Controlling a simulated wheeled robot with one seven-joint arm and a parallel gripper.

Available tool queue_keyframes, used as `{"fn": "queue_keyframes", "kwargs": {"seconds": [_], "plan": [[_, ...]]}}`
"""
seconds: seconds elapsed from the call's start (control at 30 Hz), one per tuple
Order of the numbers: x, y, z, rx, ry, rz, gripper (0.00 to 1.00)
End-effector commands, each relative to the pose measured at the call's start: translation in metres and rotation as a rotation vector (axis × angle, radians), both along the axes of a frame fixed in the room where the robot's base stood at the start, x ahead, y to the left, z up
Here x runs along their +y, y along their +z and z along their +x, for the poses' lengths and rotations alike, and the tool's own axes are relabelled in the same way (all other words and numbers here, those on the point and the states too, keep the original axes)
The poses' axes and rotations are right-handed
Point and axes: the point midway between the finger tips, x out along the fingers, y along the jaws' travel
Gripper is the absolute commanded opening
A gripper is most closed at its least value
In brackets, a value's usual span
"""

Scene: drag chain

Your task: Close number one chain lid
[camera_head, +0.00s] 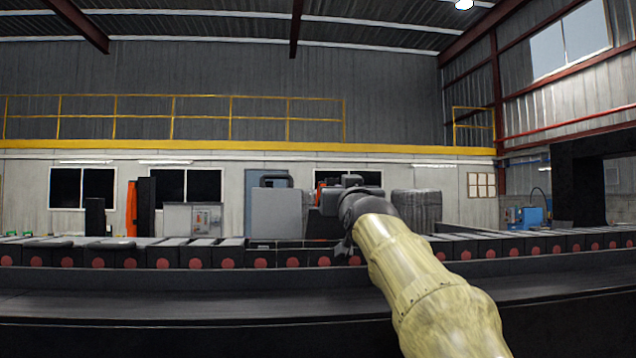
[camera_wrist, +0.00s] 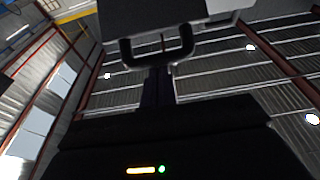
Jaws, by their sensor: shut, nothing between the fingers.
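The dark drag chain (camera_head: 195,257) runs across the head view, with flat lids along its top and red discs on its side. One grey lid (camera_head: 275,213) stands upright, open, left of centre, with a dark loop at its top edge. My gripper (camera_head: 324,197) is just right of this lid, at about its upper height; whether they touch cannot be told. Its fingers (camera_wrist: 158,88) are shut and empty in the wrist view, pointing at a dark loop (camera_wrist: 126,52) under a grey block. The loop may be on the lid; I cannot tell. No lid number is legible.
A dark grey ledge (camera_head: 180,305) runs in front of the chain. A grey ribbed block (camera_head: 416,208) stands right of my gripper, behind my arm. Lids to the left (camera_head: 205,242) and right lie flat. The space above the chain at the left is clear.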

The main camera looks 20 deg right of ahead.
Motion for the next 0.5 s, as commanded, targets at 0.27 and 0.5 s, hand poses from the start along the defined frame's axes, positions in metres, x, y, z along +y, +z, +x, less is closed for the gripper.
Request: {"fn": "queue_keyframes", "kwargs": {"seconds": [0.27, 0.5], "plan": [[-0.008, -0.022, -0.012, 0.002, -0.014, 0.001, 0.0], [-0.008, -0.039, -0.022, 0.002, -0.018, 0.001, 0.0]]}}
